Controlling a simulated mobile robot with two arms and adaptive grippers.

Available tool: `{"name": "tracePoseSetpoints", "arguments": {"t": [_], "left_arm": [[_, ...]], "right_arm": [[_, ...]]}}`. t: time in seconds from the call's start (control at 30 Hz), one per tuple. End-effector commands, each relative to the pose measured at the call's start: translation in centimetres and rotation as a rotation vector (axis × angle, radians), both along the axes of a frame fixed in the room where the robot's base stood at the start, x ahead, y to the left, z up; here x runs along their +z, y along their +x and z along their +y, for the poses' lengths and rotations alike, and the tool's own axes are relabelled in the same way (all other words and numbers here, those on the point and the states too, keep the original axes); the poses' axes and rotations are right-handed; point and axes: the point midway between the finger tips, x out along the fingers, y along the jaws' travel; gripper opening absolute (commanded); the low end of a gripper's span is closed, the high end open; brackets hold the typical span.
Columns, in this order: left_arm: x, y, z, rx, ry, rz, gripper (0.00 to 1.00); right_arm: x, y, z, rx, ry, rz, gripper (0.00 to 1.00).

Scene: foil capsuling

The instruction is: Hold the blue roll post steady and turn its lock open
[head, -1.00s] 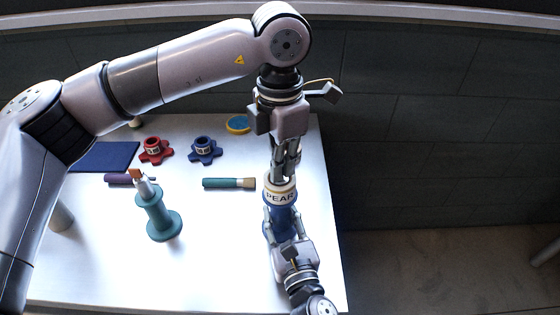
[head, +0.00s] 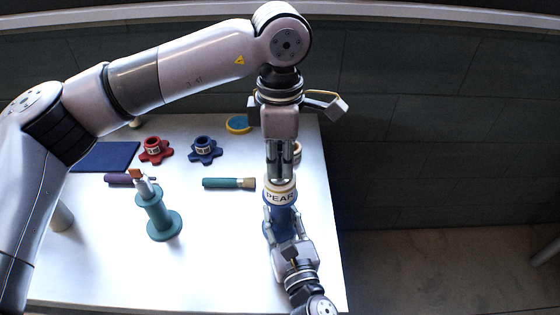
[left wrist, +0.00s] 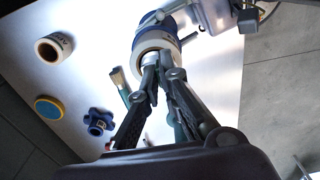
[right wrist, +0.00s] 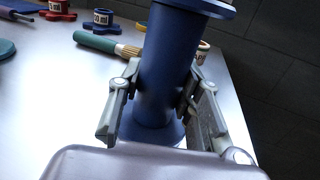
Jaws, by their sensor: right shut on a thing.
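The blue roll post (head: 284,222) stands upright near the right edge of the table, with a white roll marked PEAR (head: 279,196) around its top. My right gripper (right wrist: 160,85) is shut on the blue post's shaft, one finger on each side; the shaft shows in the right wrist view (right wrist: 168,60). My left gripper (head: 281,178) points down at the post's top from above. In the left wrist view its fingertips (left wrist: 161,66) are close together at the roll's centre. They hide the lock, and I cannot tell whether they grip it.
A teal post (head: 158,212) stands to the left. Behind are a red star-shaped piece (head: 155,151), a blue one (head: 205,150), a teal brush (head: 230,183), a dark blue mat (head: 105,157) and a yellow-and-blue disc (head: 238,124). Another roll (left wrist: 54,47) stands beyond the post.

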Motion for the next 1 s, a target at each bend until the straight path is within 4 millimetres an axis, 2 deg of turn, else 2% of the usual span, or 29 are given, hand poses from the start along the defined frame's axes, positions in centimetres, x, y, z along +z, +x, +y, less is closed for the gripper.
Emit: {"name": "tracePoseSetpoints", "arguments": {"t": [0.37,0.4,0.67,1.0], "left_arm": [[0.06,0.09,0.1,-0.001,0.002,-0.002,0.0],[0.06,0.09,0.1,-0.001,0.002,-0.003,0.07],[0.03,0.05,0.05,-0.001,0.001,-0.001,0.25],[0.26,0.03,0.0,-0.001,0.0,-0.001,0.25]], "right_arm": [[-0.08,0.0,-0.07,-0.002,-0.001,0.002,0.0],[-0.08,0.0,-0.07,-0.002,-0.001,0.002,0.0],[-0.08,0.0,-0.06,-0.001,-0.001,0.002,0.0],[-0.08,-0.01,-0.04,-0.001,-0.001,0.002,0.0]]}}
